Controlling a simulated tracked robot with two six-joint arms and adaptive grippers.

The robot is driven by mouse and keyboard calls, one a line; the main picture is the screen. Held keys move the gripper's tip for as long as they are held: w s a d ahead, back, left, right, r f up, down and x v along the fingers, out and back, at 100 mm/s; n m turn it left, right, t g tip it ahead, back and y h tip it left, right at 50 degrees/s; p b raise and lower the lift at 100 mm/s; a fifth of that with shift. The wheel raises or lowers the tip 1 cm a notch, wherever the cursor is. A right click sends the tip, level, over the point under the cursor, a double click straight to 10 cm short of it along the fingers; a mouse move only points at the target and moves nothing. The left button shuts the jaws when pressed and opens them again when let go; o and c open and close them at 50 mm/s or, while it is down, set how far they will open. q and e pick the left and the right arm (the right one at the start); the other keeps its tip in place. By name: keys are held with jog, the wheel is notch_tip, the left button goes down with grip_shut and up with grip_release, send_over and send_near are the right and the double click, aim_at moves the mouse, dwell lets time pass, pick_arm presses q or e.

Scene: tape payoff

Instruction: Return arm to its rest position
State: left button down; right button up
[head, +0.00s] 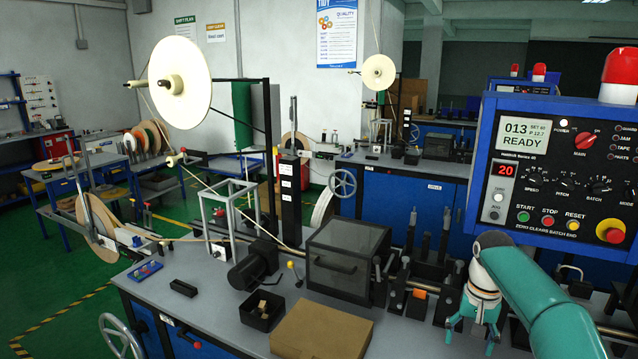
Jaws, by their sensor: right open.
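My right arm (545,300) is teal and comes in from the lower right. It bends down at a white wrist joint. My right gripper (470,342) hangs below that wrist, pointing down, with its teal fingers apart. It is at the right part of the grey workbench (225,325), in front of the black machine fixtures. I see nothing held between the fingers. Whether the fingertips touch the bench or a fixture cannot be told. My left arm and gripper are not in view.
A control panel (540,170) reading READY stands above and behind my right arm. A cardboard box (322,330) and a black bin (261,310) with small pieces sit on the bench. A dark-windowed housing (347,255) stands left of the gripper. A large tape reel (180,80) rises behind.

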jog(key=s+a+f+n+g+y, duration=0.15)
jog(key=s+a+f, duration=0.25)
jog(key=s+f, duration=0.5)
jog(key=s+a+f+n+g+y, duration=0.1)
jog(key=s+a+f+g, duration=0.3)
jog(key=f, duration=0.8)
jog(key=s+a+f+t, duration=0.3)
jog(key=s+a+f, duration=0.1)
jog(key=s, duration=0.5)
jog(key=s+a+f+t+y, duration=0.1)
jog(key=s+a+f+t, duration=0.2)
jog(key=s+a+f, duration=0.2)
jog(key=shift+s+a+f, duration=0.25)
jog(key=shift+s+a, duration=0.8)
jog(key=shift+s, duration=1.35)
jog(key=shift+n+y, duration=0.25)
